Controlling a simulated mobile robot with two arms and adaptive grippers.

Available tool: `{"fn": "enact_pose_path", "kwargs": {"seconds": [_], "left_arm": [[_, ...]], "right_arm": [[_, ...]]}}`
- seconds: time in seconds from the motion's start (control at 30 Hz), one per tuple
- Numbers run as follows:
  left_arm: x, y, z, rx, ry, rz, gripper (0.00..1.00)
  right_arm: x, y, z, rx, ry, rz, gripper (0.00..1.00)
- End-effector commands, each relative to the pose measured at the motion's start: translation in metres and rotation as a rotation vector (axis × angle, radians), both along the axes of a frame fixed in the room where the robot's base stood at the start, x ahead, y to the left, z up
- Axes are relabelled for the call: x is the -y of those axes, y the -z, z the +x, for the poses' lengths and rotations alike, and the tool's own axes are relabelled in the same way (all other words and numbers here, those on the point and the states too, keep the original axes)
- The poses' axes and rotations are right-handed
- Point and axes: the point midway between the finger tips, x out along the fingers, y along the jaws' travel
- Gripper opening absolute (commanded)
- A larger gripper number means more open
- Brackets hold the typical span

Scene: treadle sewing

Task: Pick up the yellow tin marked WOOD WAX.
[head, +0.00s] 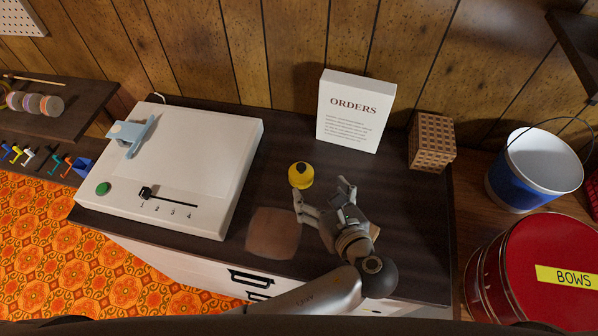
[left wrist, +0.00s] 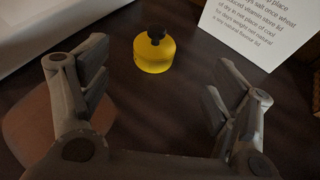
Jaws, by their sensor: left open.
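A small round yellow tin (head: 301,175) with a black knob on top stands upright on the dark tabletop (head: 410,235). It also shows in the left wrist view (left wrist: 154,54), beyond my fingers and between their lines. No WOOD WAX lettering can be read on it. My left gripper (head: 321,188) is open and empty, just in front of the tin and to its right in the head view. The fingers are spread wide in the left wrist view (left wrist: 165,80) and look apart from the tin. My right gripper is not in view.
A white ORDERS sign (head: 355,112) stands behind the tin, with a woven box (head: 432,143) to its right. A white slider panel (head: 175,165) lies left. A brown patch (head: 273,233) lies near the front edge. A blue bucket (head: 515,183) and red BOWS tin (head: 545,245) stand right.

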Motion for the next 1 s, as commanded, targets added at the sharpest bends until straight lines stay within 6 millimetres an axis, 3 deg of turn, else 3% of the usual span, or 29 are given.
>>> {"fn": "enact_pose_path", "kwargs": {"seconds": [0.1,0.2,0.3,0.6,0.93,1.0], "left_arm": [[-0.009,0.006,0.018,0.002,-0.004,0.000,0.82],[-0.014,0.012,0.031,0.001,-0.003,0.000,0.82],[-0.017,0.016,0.038,-0.001,-0.005,-0.001,0.82],[-0.034,0.031,0.073,0.000,-0.004,-0.002,0.82],[-0.037,0.035,0.079,-0.002,-0.004,-0.004,0.82],[-0.037,0.035,0.079,-0.002,-0.004,-0.004,0.73]], "right_arm": [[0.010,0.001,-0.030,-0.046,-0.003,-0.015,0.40],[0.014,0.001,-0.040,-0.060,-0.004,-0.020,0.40],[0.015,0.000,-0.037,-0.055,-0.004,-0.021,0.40],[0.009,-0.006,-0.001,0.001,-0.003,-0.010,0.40],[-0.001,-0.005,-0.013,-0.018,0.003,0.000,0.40],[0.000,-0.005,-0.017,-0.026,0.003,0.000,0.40]]}}
